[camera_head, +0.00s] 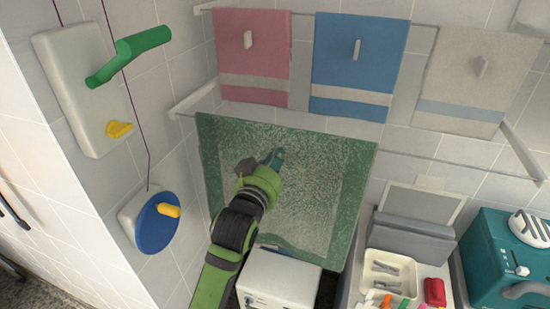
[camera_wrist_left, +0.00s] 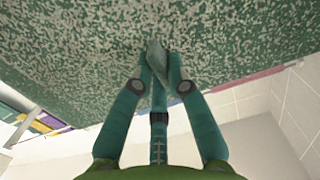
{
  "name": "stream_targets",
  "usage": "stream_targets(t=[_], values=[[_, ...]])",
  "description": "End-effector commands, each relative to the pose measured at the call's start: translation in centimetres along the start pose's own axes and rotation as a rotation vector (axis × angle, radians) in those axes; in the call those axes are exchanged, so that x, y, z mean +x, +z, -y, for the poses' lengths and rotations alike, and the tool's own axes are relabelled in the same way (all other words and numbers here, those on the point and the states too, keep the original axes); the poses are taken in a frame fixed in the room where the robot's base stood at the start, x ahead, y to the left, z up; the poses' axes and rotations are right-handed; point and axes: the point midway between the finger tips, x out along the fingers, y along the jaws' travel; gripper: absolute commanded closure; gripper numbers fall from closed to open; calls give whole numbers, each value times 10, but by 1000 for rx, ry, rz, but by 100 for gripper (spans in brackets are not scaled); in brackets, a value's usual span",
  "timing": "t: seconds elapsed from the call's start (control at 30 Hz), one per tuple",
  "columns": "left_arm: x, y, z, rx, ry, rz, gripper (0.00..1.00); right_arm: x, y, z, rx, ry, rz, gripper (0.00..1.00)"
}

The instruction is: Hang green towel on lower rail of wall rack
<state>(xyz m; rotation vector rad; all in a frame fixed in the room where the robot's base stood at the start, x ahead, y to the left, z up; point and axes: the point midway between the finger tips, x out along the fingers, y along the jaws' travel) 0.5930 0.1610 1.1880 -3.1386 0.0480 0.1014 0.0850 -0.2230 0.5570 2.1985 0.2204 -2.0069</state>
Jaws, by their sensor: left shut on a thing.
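The green towel (camera_head: 335,165), speckled with a darker green border, is spread out flat in front of the tiled wall. Its top edge is at about the height of the lower rail (camera_head: 460,163) of the wall rack. The rail shows to the right of the towel and is hidden behind or under it elsewhere; I cannot tell whether the towel touches it. My left gripper (camera_head: 274,158) is shut on a small grip at the towel's middle. The left wrist view shows the fingers (camera_wrist_left: 160,62) closed there, with the towel (camera_wrist_left: 70,60) filling the upper part. My right gripper is not in view.
Pink (camera_head: 255,60), blue (camera_head: 355,70) and beige (camera_head: 470,85) towels hang from the upper rail. On the left wall are a green handle (camera_head: 130,52) and a blue disc (camera_head: 158,228). A white box (camera_head: 275,278), tray (camera_head: 392,268) and teal machine (camera_head: 500,250) stand below.

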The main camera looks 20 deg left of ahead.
Motion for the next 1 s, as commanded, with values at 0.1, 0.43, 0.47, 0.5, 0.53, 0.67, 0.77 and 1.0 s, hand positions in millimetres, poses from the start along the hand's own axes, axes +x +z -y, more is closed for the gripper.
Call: stream_targets(t=[0.1,0.43,0.47,0.5,0.53,0.67,0.77,1.0], values=[[0,4,0,-1,0,-4,100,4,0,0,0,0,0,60],[0,3,0,0,0,-5,76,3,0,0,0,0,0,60],[0,3,0,0,0,-5,64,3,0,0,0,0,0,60],[0,3,0,0,0,-5,56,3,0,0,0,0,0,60],[0,3,0,0,0,-4,56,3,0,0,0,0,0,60],[0,4,0,0,0,-3,56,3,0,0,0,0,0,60],[0,6,0,0,0,3,48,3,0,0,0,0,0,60],[0,5,0,0,0,1,36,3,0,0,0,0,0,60]])
